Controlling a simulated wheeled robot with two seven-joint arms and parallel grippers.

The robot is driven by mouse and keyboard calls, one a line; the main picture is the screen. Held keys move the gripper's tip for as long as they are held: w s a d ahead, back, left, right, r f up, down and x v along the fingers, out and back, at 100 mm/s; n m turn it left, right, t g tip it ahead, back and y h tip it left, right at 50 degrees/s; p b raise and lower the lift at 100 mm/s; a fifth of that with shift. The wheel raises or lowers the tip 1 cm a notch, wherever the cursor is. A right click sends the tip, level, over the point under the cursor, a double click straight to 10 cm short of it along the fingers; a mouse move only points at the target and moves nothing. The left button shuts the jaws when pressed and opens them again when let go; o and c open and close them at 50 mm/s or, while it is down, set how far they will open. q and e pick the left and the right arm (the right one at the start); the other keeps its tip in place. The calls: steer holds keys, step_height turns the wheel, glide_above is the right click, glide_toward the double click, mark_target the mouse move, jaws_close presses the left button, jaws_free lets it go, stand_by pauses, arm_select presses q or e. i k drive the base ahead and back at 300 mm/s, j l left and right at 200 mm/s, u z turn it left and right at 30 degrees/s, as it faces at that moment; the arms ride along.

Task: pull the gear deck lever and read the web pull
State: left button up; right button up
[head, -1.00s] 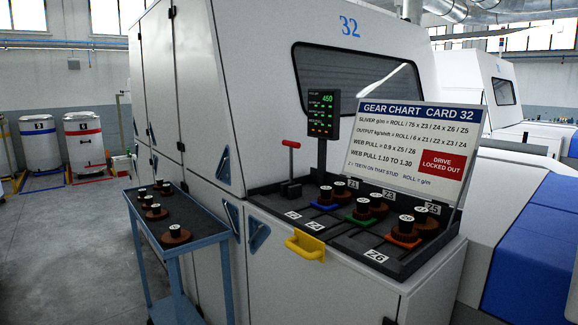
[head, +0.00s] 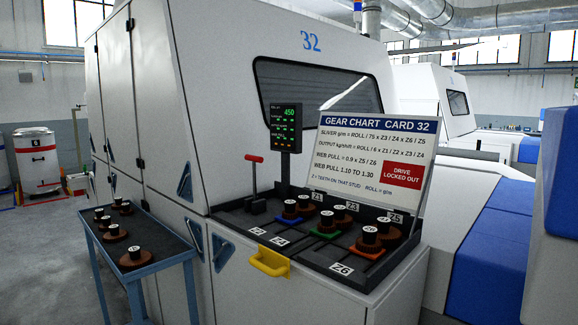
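The gear deck (head: 312,262) is a dark tray on top of a white cabinet. Its lever (head: 254,184) has a red T-shaped handle and stands upright at the deck's left end. Several brown gears with black hubs sit on the deck, some over blue, green and orange plates. A small dark display (head: 286,128) on a post shows a green 450 and smaller lines too small to read. The gear chart board (head: 372,165) gives "web pull = 0.9 x Z5 / Z6" and "web pull 1.10 to 1.30". A red label (head: 402,174) reads "drive locked out". Neither gripper is in view.
A blue cart (head: 160,262) at the left carries several more gears. A yellow handle (head: 269,263) sticks out from the deck's front. The white carding machine (head: 225,100) stands behind. Blue-and-white machine covers (head: 485,250) fill the right. Open floor lies at far left.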

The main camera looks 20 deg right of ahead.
mark_target(254, 159)
steer(key=i+j+z, duration=0.5)
steer(key=j+z, duration=0.25)
steer(key=j, duration=0.15)
